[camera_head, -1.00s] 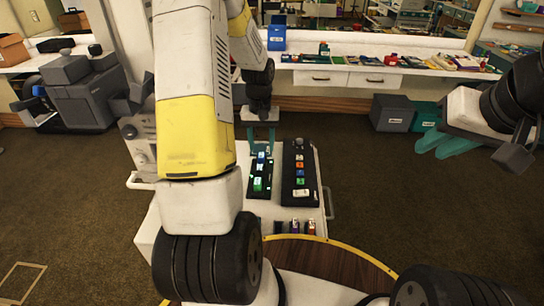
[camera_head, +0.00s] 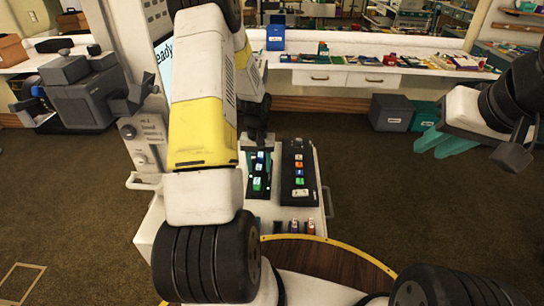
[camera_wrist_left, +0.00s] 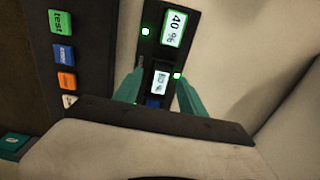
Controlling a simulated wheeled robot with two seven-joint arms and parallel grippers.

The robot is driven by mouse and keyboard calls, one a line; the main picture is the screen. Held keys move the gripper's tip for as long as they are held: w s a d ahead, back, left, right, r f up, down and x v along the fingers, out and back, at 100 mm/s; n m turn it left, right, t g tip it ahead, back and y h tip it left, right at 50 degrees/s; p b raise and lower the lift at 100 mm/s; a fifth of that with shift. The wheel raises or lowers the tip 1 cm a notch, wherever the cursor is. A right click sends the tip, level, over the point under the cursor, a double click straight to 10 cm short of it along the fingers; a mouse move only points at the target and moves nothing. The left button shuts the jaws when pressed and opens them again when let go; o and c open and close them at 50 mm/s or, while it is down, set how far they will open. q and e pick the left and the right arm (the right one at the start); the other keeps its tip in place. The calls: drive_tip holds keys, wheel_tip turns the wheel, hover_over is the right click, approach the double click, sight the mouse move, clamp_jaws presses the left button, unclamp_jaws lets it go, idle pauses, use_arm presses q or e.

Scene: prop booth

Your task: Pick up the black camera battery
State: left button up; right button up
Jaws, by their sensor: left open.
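A narrow black charger (camera_head: 256,187) with small lit displays and green lights lies on the white cart top. It also fills the upper middle of the left wrist view (camera_wrist_left: 150,50). My left gripper (camera_wrist_left: 160,91) is open, its two teal fingers on either side of the charger's lower part. A small lit display (camera_wrist_left: 160,82) and a blue patch (camera_wrist_left: 154,102) show between the fingers. I cannot tell a separate black battery from the dark charger; the gripper body hides what lies below. My right gripper (camera_head: 430,146) is open and empty in the air at the right.
A black panel (camera_head: 299,170) with coloured buttons lies close to the right of the charger. Several small batteries (camera_head: 294,227) stand at the cart's near edge. The wooden round surface (camera_head: 332,262) is in front. A counter (camera_head: 350,63) with drawers runs along the back.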

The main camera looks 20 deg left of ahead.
use_arm(q)
clamp_jaws()
drive_tip(key=shift+r, duration=0.1)
